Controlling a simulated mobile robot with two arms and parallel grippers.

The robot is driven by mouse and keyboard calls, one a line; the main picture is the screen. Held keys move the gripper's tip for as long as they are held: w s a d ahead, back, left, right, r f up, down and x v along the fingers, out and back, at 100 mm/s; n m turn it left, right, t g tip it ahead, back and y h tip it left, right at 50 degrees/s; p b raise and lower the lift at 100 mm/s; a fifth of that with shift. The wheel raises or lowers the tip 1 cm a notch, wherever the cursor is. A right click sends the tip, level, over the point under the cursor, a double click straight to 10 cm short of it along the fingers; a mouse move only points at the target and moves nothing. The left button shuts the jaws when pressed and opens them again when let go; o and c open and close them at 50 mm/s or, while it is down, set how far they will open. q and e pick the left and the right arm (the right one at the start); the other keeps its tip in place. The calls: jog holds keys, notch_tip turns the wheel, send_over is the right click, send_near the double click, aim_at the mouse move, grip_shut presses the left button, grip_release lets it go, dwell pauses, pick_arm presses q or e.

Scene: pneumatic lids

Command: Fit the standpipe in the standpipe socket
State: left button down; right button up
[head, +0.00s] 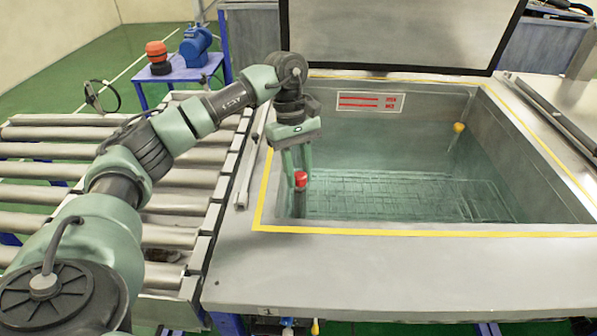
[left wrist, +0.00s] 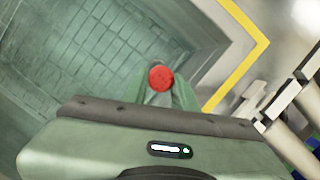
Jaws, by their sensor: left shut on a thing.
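My left gripper (head: 297,158) reaches down over the tank's near left corner. It is shut on the standpipe, whose red top (head: 300,179) shows between the fingertips. The pipe's grey body (head: 299,203) hangs upright below, inside the tank by its left wall. In the left wrist view the round red top (left wrist: 161,78) sits between the fingers. The standpipe socket cannot be made out, and I cannot tell whether the pipe's lower end touches anything. My right gripper is not in view.
The tank (head: 400,233) has a yellow-striped rim and a grid floor (head: 420,195). A yellow ball (head: 459,127) on a rod is at the right wall. A roller conveyor (head: 60,150) lies left. The tank's middle is clear.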

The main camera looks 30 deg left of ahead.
pick_arm(q)
jog(key=shift+w+a+b+x, duration=0.1)
jog(key=shift+a+b+x, duration=0.1)
jog(key=shift+b+x, duration=0.7)
jog(key=shift+w+a+b+x, duration=0.2)
jog(key=shift+b+x, duration=0.35)
jog(key=shift+x, duration=0.6)
jog(key=c, duration=1)
grip_release()
jog(key=shift+f, duration=0.1)
jog(key=shift+c, duration=0.2)
jog(key=p+v, duration=0.4)
jog(key=v, duration=0.3)
jog(key=shift+s, duration=0.1)
jog(key=shift+a, duration=0.1)
